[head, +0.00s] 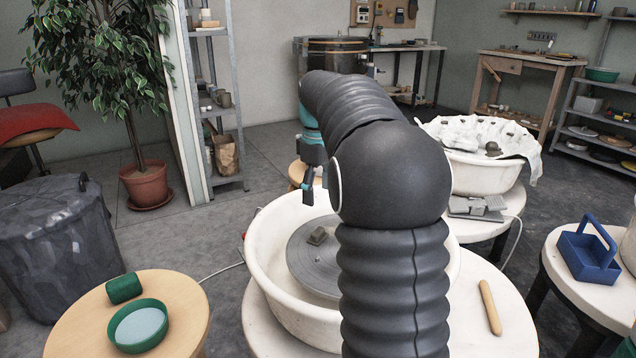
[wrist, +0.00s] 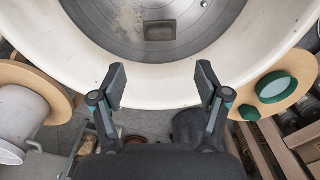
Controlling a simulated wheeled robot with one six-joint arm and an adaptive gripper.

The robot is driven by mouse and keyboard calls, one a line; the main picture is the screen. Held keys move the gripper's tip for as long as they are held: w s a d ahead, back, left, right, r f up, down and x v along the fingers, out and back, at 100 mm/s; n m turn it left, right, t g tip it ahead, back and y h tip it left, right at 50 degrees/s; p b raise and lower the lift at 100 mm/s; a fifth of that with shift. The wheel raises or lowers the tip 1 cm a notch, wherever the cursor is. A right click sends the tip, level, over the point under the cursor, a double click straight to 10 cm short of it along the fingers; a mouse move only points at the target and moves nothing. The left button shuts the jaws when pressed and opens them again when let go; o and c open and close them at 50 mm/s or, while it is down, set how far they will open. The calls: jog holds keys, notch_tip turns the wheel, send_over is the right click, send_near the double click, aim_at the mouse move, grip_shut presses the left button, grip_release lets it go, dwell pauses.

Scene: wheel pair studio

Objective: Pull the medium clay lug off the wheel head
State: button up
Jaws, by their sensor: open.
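A small brown-grey clay lug (head: 318,236) sits on the grey wheel head (head: 308,262) inside the white splash pan (head: 262,262). In the wrist view the lug (wrist: 160,31) is a dark block near the edge of the wheel head (wrist: 105,22). My gripper (head: 316,188) is above the far side of the pan in the head view. In the wrist view my gripper (wrist: 161,82) is open and empty, its fingers over the pan's rim and apart from the lug. My arm hides the right part of the wheel head, so other lugs there cannot be seen.
A round wooden stool (head: 180,308) with a green bowl (head: 138,345) and green cylinder (head: 124,288) stands at left. A wooden tool (head: 490,307) lies right of the pan. A second wheel pan (head: 478,176) and a blue caddy (head: 588,254) stand further right.

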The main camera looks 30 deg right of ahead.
aim_at(318, 230)
notch_tip(318, 230, down, 11)
jog(key=shift+f+b, duration=0.1)
jog(key=shift+b, duration=0.85)
grip_shut()
